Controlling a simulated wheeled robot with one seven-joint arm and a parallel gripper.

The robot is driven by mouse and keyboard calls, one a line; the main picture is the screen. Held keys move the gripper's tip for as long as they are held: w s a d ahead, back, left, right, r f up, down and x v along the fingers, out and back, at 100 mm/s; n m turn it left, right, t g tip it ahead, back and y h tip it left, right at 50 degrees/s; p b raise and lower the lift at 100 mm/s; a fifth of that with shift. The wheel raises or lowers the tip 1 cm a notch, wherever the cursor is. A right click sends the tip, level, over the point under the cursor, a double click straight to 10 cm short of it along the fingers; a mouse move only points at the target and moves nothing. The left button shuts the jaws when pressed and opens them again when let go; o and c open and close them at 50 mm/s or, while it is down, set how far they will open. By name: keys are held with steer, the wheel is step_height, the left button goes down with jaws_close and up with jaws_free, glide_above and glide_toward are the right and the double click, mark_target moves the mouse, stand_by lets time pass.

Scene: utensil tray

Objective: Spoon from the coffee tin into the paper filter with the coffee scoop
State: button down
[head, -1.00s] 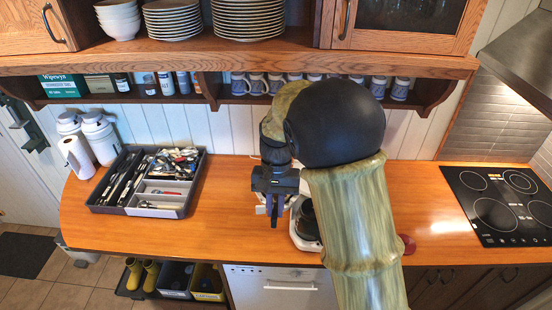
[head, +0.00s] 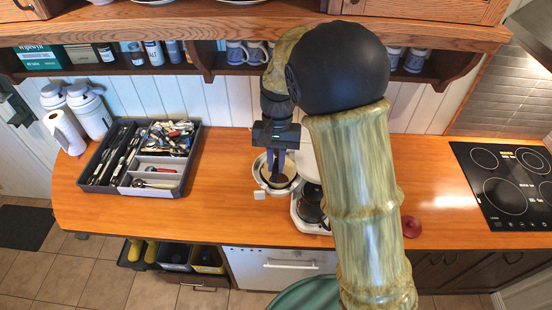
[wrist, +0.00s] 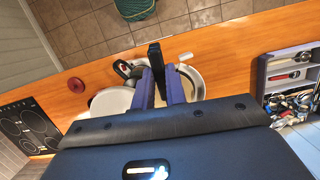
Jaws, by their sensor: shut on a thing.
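My gripper (head: 276,165) points down over the counter beside the coffee machine (head: 310,208). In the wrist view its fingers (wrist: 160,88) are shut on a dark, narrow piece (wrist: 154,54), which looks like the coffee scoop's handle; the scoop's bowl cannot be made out. Just below the gripper is a white round holder (head: 258,179) with a pale lining and brown inside, apparently the paper filter. It also shows in the wrist view (wrist: 197,82), right of and behind the fingers. I cannot make out the coffee tin; my arm covers part of the counter.
A grey utensil tray (head: 187,178) lies left on the counter, with white canisters (head: 90,112) and a paper roll (head: 65,131) beyond it. A hob (head: 508,185) and small red object (head: 412,227) are on the right. Counter between tray and holder is clear.

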steer(key=shift+w+d+f+y, duration=0.1)
steer(key=shift+d+f+y, duration=0.05)
steer(key=shift+f+y, duration=0.3)
steer(key=d+f+m+t+y+b, duration=0.3)
steer(key=f+y+b, duration=0.4)
steer(key=y, duration=0.7)
steer(key=r+n+h+p, duration=0.1)
steer(key=h+p, duration=0.1)
steer(key=h, duration=0.1)
steer(key=a+r+h+p, duration=0.1)
steer(key=r+h+p, duration=0.1)
steer(key=h, duration=0.1)
steer(key=s+r+n+h+p, duration=0.1)
steer(key=r+h+p, duration=0.1)
steer(key=h+p, duration=0.1)
steer(key=shift+a+r+n+g, duration=0.1)
steer(key=shift+a+n+g, duration=0.2)
steer(key=shift+a+g, duration=0.1)
